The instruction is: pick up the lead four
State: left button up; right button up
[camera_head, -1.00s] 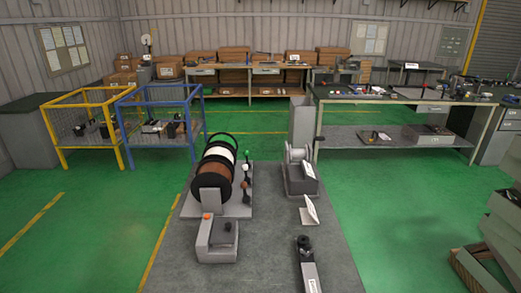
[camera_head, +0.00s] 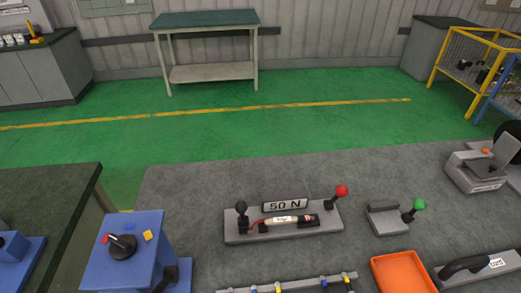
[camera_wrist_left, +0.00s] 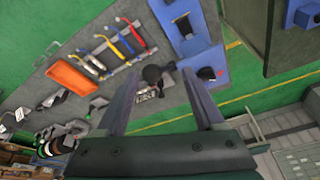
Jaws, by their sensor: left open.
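Several coloured leads lie side by side on a grey rack in the left wrist view, among them a yellow one (camera_wrist_left: 91,61), a blue one (camera_wrist_left: 122,44) and a red one (camera_wrist_left: 132,33). I cannot tell which is lead four. In the head view only the top of the lead rack (camera_head: 290,286) shows at the bottom edge. My left gripper (camera_wrist_left: 161,73) is open and empty in the left wrist view, above the bench and off to one side of the leads. It does not show in the head view. My right gripper is not in view.
An orange tray (camera_head: 404,275) lies right of the rack. Behind it are a "50 N" fixture (camera_head: 284,229) with a red-knobbed lever and a block with a green-knobbed lever (camera_head: 388,219). A blue box with a knob (camera_head: 123,250) stands at left.

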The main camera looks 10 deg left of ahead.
aim_at(276, 220)
jog(key=i, duration=0.55)
jog(key=i+j+z, duration=0.15)
jog(key=i+z, duration=0.15)
jog(key=z, duration=0.2)
jog(key=i+j+z, duration=0.25)
jog(key=z, duration=0.2)
jog(key=i+j+z, duration=0.2)
jog(key=j+z, duration=0.3)
jog(key=i+j+z, duration=0.15)
jog(key=j+z, duration=0.65)
jog(key=z, duration=0.15)
jog(key=j+z, duration=0.5)
jog(key=k+j+z, duration=0.1)
jog(key=j+z, duration=0.35)
jog(key=k+j+z, duration=0.15)
jog(key=j+z, duration=0.35)
